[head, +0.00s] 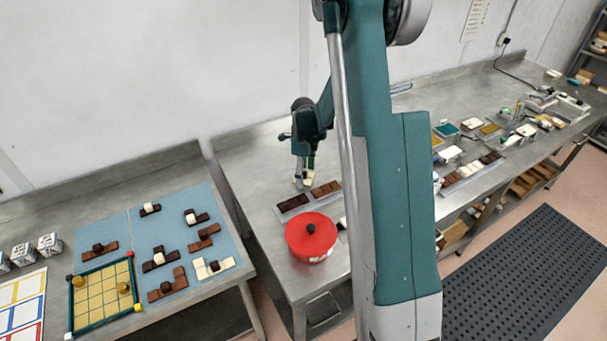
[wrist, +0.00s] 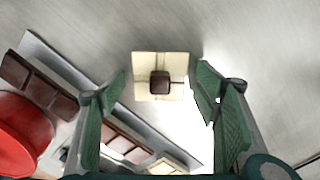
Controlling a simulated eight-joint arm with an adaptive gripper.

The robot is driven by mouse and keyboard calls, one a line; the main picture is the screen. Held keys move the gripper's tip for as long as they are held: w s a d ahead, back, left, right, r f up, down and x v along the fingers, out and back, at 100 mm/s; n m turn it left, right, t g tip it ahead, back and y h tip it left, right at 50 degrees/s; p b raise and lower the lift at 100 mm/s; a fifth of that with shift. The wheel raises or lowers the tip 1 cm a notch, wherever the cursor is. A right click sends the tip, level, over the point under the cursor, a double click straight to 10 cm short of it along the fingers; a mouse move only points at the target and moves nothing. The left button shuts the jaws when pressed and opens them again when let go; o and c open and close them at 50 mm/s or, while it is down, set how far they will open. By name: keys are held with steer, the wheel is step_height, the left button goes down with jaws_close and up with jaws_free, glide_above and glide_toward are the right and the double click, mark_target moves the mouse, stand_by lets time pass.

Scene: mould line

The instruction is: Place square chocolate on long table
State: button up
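A cream square chocolate (wrist: 141,64) lies flat on the steel surface, with a small dark brown square block (wrist: 160,83) on its middle. My gripper (wrist: 160,90) is open, its two green fingers either side of the square with a gap on both sides. In the head view my gripper (head: 303,180) points down over the long steel table (head: 250,160), behind a dark bar. The cream piece shows there only small, at the fingertips. I cannot tell its exact height gap to the fingers.
Dark (head: 292,202) and milk chocolate bars (head: 326,188) lie in a tray close by. A red pot (head: 311,240) stands in front of them. Cluttered trays and tools fill the table's right part. A separate table at left holds a blue mat (head: 130,228) with chocolate shapes.

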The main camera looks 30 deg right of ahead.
steer(key=shift+r, duration=0.2)
step_height(320, 180, up, 12)
stand_by(0.9)
stand_by(0.6)
steer(key=s+a+r+n+t, duration=0.3)
steer(key=s+a+r+n, duration=1)
steer(key=s+r, duration=0.25)
steer(key=s+a+r+n+t, duration=0.1)
steer(key=s+a+n+t, duration=0.1)
steer(key=s+a+n, duration=0.3)
steer(key=s+a+r+n+t, duration=0.1)
steer(key=s+a+n+t, duration=0.1)
steer(key=s+a+n, duration=0.3)
steer(key=s+n, duration=0.4)
steer(key=s, duration=0.4)
steer(key=shift+s, duration=0.3)
